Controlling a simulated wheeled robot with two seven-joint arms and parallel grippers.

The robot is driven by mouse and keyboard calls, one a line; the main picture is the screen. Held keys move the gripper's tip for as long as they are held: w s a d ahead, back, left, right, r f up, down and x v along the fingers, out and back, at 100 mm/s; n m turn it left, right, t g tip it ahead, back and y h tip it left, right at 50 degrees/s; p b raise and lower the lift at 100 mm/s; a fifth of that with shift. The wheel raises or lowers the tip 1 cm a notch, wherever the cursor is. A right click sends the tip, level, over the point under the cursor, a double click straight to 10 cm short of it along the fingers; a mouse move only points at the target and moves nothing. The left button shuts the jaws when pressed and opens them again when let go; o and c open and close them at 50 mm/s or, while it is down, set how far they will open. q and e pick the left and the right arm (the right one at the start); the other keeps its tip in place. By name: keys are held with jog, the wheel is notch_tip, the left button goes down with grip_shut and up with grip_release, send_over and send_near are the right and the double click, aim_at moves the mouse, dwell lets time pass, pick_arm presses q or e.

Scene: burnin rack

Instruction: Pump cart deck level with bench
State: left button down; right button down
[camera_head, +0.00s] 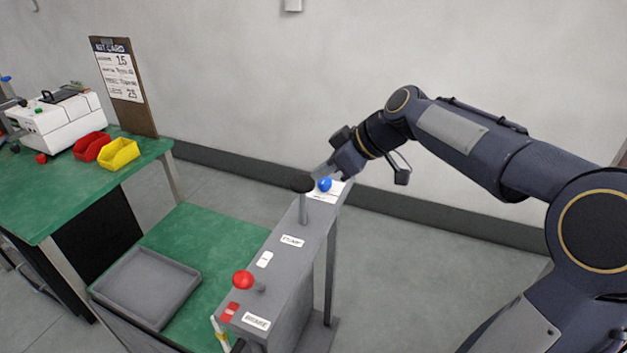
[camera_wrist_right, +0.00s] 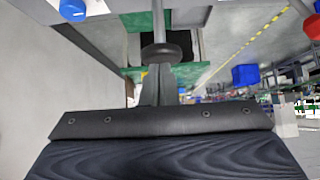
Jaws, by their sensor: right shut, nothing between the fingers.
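The cart's green deck (camera_head: 205,240) sits lower than the green bench top (camera_head: 60,195), to the right of the bench. The cart's grey column top (camera_head: 275,265) carries a red ball knob (camera_head: 243,280), a blue knob (camera_head: 324,184) and a lever with a round black knob (camera_head: 303,184). My right gripper (camera_head: 322,172) is shut and empty, its tips by the black knob. In the right wrist view the black knob (camera_wrist_right: 167,52) is straight ahead of the fingers (camera_wrist_right: 160,92); I cannot tell if they touch. My left gripper is not in view.
A grey tray (camera_head: 148,290) lies on the deck. The bench holds a red bin (camera_head: 90,147), a yellow bin (camera_head: 119,154), a white instrument (camera_head: 60,122) and a clipboard (camera_head: 122,85). Bare floor (camera_head: 420,275) lies right of the cart; a wall stands behind.

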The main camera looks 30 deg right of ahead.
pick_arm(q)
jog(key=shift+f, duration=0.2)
pick_arm(e)
jog(key=shift+v, duration=2.8)
